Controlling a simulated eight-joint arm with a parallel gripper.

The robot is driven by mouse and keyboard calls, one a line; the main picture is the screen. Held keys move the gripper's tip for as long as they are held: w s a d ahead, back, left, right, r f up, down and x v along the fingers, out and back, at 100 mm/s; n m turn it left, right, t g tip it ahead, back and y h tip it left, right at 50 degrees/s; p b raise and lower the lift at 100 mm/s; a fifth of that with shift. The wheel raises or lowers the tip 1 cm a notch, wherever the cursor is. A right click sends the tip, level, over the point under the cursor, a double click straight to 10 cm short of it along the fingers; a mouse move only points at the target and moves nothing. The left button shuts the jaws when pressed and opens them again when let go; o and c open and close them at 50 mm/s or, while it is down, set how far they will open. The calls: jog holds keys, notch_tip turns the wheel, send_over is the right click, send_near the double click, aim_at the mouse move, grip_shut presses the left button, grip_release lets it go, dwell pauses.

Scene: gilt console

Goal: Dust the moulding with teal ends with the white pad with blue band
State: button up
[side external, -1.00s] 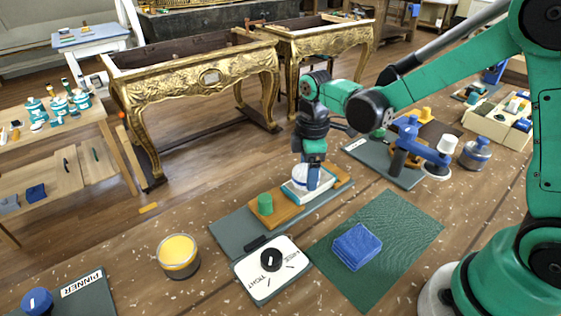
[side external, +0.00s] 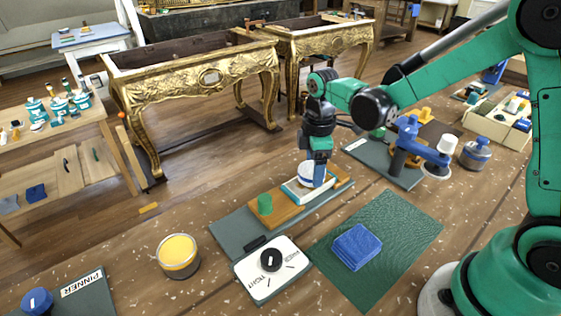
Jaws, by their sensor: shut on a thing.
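My gripper (side external: 319,180) points down over the wooden board (side external: 290,211) in the middle of the bench. It is shut on the white pad with blue band (side external: 306,170), which is partly hidden by the fingers. Right below is a pale piece with teal edges (side external: 296,193), which looks like the moulding, lying on the board. The pad appears low over this piece or on it; I cannot tell whether they touch. A green knob (side external: 264,204) stands at the board's left end.
The board lies on a grey mat (side external: 232,230). In front are a white dial plate (side external: 285,284) and a blue block (side external: 356,247) on a green mat (side external: 401,222). A yellow-topped jar (side external: 178,255) stands at left. A blue clamp-like stand (side external: 408,140) is close on the right.

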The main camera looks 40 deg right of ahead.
aim_at(297, 190)
jog(key=shift+a, duration=2)
jog(key=shift+d, duration=3.85)
jog(key=shift+s+a, duration=0.1)
jog(key=shift+a, duration=4)
jog(key=shift+d, duration=3.95)
jog(key=shift+d+r, duration=0.1)
jog(key=shift+d, duration=0.1)
notch_tip(297, 190, up, 8)
jog(key=shift+a, duration=0.1)
